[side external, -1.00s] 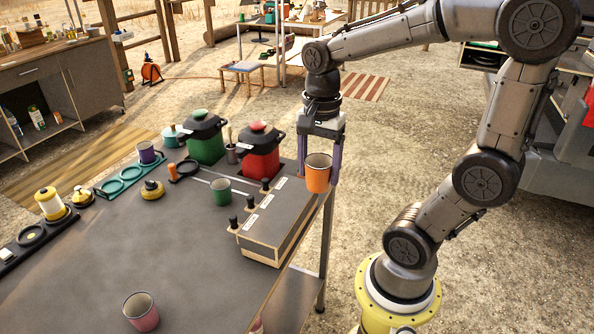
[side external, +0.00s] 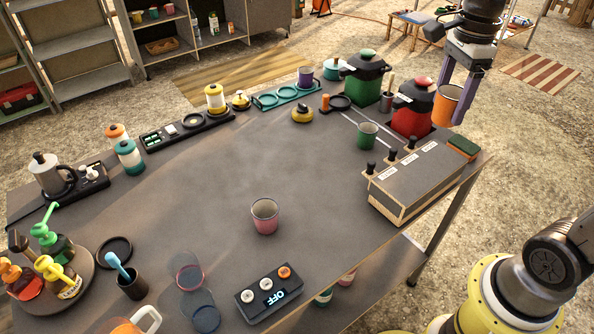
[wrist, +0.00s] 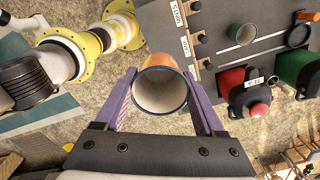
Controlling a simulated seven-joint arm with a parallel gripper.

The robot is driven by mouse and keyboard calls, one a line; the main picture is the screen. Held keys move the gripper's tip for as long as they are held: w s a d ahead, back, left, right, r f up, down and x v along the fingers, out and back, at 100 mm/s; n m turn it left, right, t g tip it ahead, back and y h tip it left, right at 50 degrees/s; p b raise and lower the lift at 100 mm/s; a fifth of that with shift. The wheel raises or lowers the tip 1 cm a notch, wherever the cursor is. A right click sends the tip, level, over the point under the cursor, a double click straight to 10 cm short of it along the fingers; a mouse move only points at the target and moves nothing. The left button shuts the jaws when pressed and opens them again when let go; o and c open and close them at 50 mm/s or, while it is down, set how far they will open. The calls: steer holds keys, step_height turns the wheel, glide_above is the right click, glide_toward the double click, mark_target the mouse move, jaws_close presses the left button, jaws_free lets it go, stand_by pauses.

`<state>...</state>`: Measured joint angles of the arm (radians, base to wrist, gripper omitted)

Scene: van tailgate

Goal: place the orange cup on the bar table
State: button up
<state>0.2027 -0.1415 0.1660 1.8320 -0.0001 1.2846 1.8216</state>
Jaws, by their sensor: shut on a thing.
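My gripper (side external: 457,100) is shut on the orange cup (side external: 447,104), upright with its mouth up, near the far right edge of the grey table (side external: 210,195), which looks like the bar table. In the wrist view the orange cup (wrist: 160,88) sits between the purple fingers of my gripper (wrist: 160,78), with gravel ground around it and the tabletop off to the upper right. In the side view the red pot is close to the cup's left, and a finger covers part of the cup.
A red pot (side external: 411,112), a green pot (side external: 363,85) and a green cup (side external: 367,134) stand near the cup. A grey box with levers (side external: 415,182) lies along the right edge. A pink cup (side external: 265,217) stands mid-table, with bare surface around it.

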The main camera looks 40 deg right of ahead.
steer(key=w+a+f, duration=0.2)
steer(key=w, duration=0.4)
steer(key=w+a+f, duration=0.1)
steer(key=w+a, duration=0.2)
steer(key=w, duration=0.3)
steer(key=shift+f+m, duration=0.35)
steer(key=shift+m, duration=0.05)
steer(key=shift+n, duration=0.3)
steer(key=w+a+f, duration=0.3)
steer(key=w, duration=0.1)
steer(key=shift+a+f, duration=0.4)
steer(key=shift+n, duration=0.4)
steer(key=w+a+f, duration=0.1)
steer(key=w+f, duration=0.3)
steer(key=w+a+f, duration=0.2)
steer(key=w+f, duration=0.2)
steer(key=w+a+f, duration=0.2)
steer(key=w+f, duration=0.2)
steer(key=w, duration=0.1)
steer(key=shift+w+a+f, duration=0.1)
steer(key=shift+w+f, duration=0.55)
steer(key=shift+f, duration=1.65)
